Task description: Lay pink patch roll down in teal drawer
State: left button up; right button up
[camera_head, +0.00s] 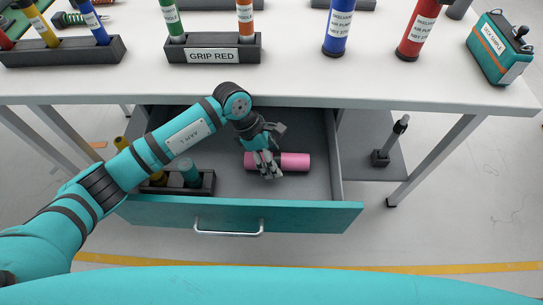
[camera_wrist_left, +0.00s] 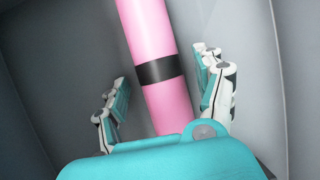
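The pink patch roll (camera_head: 293,162) lies flat inside the open teal drawer (camera_head: 318,219), on its grey floor right of the middle. In the left wrist view the roll (camera_wrist_left: 148,35) is a pink cylinder with a black band. My left gripper (camera_head: 266,172) is down in the drawer over the roll. In the wrist view its fingers (camera_wrist_left: 162,90) stand apart on both sides of the roll, with gaps between them and it, so the gripper is open. My right gripper is not in view.
A dark rack with a teal cylinder (camera_head: 189,173) stands in the drawer's left part. The white tabletop (camera_head: 310,82) overhangs the drawer's back.

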pick_arm(q)
jog(key=shift+r, duration=0.1)
jog(key=v, duration=0.7)
jog(key=shift+w+a, duration=0.1)
jog(key=shift+a+r, duration=0.15)
jog(key=shift+r, duration=0.25)
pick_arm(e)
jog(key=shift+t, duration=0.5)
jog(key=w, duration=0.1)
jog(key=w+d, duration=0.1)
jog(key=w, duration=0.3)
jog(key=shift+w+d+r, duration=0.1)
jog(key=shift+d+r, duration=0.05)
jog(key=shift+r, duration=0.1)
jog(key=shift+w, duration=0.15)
